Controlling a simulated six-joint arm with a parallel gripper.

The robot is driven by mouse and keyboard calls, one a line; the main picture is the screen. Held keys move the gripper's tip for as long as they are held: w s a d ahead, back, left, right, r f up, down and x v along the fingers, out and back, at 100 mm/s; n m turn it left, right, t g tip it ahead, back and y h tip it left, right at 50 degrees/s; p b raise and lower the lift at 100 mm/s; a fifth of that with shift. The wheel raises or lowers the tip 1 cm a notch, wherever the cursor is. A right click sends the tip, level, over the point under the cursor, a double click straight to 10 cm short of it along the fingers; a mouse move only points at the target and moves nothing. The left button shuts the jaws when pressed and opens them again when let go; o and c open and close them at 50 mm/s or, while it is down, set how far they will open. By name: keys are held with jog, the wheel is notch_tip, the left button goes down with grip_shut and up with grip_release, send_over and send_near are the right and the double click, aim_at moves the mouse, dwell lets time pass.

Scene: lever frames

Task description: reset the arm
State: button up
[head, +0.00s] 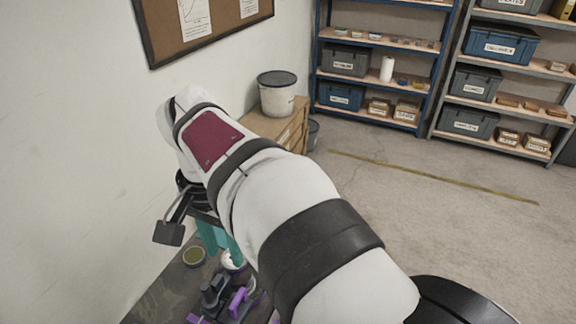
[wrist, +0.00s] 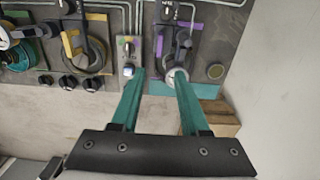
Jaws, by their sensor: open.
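My gripper (head: 220,241) hangs at the end of my white arm in the head view, its teal fingers pointing down over the dark bench (head: 165,292). In the wrist view, my gripper (wrist: 159,76) is open, with nothing held between the two teal fingers. Its fingertips lie in the picture near a purple and teal lever unit (wrist: 183,38) and a small switch box (wrist: 128,48). I cannot tell whether they touch anything. The purple lever unit (head: 238,302) shows in part in the head view. My arm hides much of the bench there.
A white bucket (head: 277,94) stands on a wooden cabinet (head: 260,126). The wall is close left; floor at right is clear.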

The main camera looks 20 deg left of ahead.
jog(key=shift+r, duration=0.15)
jog(key=s+d+f+m, duration=0.1)
jog(key=s+d+m, duration=0.15)
jog(key=d, duration=1.95)
jog(key=s+d+f+m+y, duration=0.1)
jog(key=s+d+f+m, duration=0.2)
jog(key=s+d+f, duration=0.2)
jog(key=s+d, duration=0.2)
jog(key=s, duration=0.1)
jog(key=shift+d+f+y, duration=0.2)
jog(key=shift+f+y, duration=0.1)
jog(key=shift+y, duration=0.1)
